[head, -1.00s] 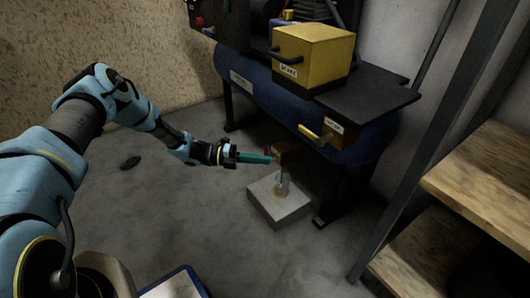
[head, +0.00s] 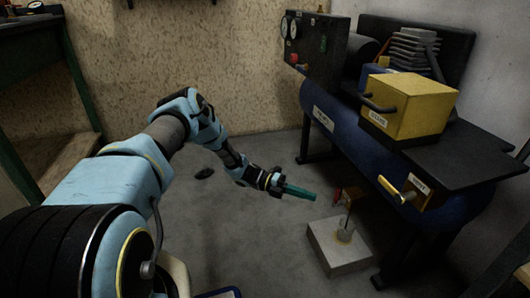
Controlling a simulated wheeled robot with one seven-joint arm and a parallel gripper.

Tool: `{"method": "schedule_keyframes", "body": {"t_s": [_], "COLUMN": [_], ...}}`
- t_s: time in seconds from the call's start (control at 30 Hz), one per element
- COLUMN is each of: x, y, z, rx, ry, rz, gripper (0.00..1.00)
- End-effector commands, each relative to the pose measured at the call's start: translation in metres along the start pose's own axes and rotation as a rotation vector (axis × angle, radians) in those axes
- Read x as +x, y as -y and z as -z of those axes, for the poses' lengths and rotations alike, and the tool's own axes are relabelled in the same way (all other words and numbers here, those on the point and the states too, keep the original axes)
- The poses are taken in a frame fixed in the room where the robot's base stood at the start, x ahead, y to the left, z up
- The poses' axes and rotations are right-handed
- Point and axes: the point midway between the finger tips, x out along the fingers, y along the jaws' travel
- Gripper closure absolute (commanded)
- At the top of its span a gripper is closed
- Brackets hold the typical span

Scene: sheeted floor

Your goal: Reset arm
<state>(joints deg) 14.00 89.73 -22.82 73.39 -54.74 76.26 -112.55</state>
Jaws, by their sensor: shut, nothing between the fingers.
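My arm reaches from the lower left toward the middle of the head view. My gripper (head: 302,192) has teal fingers that are shut with nothing between them. It hangs in the air, apart from the machine and just left of a small red handle (head: 337,195). The handle belongs to a valve-like part above a pale square block (head: 338,262) on the floor.
A dark blue tank (head: 340,120) on legs stands at the right, carrying a yellow box (head: 410,105), a gauge panel (head: 315,45) and a yellow lever (head: 391,188). A green-framed bench (head: 85,85) stands at the far left.

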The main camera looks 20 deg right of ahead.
Motion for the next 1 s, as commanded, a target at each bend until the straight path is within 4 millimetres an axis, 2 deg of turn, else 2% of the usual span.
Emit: {"method": "schedule_keyframes", "body": {"t_s": [0.17, 0.27, 0.37, 0.67, 1.0], "x": [-0.005, -0.017, -0.037, -0.122, -0.220], "y": [0.006, 0.018, 0.034, 0.089, 0.165], "z": [0.001, 0.006, 0.018, 0.074, 0.158], "rx": [0.042, 0.146, 0.312, 0.858, 1.387], "ry": [-0.014, -0.058, -0.135, -0.479, -1.013], "rz": [-0.031, -0.106, -0.219, -0.539, -0.748], "gripper": [1.00, 1.00, 1.00, 1.00, 1.00]}}
